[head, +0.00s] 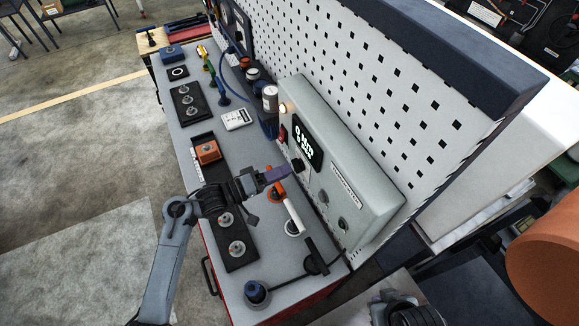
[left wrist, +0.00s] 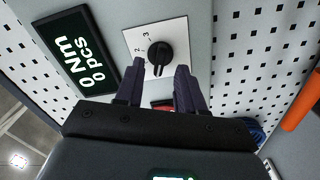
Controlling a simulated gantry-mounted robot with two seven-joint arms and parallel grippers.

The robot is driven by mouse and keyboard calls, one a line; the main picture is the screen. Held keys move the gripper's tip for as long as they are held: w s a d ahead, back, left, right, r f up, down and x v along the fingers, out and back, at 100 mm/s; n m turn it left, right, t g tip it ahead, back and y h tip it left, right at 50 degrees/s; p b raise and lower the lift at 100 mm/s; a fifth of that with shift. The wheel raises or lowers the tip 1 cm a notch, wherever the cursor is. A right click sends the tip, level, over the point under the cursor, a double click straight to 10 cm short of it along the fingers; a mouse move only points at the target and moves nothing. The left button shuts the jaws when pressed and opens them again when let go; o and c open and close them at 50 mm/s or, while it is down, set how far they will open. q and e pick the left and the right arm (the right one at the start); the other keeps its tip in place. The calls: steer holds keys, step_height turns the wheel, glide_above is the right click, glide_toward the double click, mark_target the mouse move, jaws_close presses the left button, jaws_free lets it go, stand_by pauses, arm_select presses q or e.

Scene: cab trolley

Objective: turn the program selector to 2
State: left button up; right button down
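The program selector is a black round knob (left wrist: 160,54) on a white plate (left wrist: 177,35) in the left wrist view. The digits 2 and 3 show on the plate beside it. In the head view the knob (head: 298,165) sits on the front of the grey controller box (head: 345,172). My left gripper (head: 288,172) is right in front of it. In the left wrist view its two dark purple fingers (left wrist: 160,72) are apart, one on each side of the knob's lower part. I cannot tell whether they touch it. Part of my right arm shows at the bottom edge; its fingers are unclear.
The box's display (head: 307,146) reads 0 Nm and 0 pcs. An orange-and-white tool (head: 284,203) lies on the trolley top below my left gripper. A perforated panel (head: 375,90) stands behind the box. Black trays (head: 236,245) with small parts line the near edge.

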mark_target(297, 165)
arm_select(q)
steer(key=shift+x, duration=1.5)
steer(key=shift+c, duration=0.4)
jaws_close()
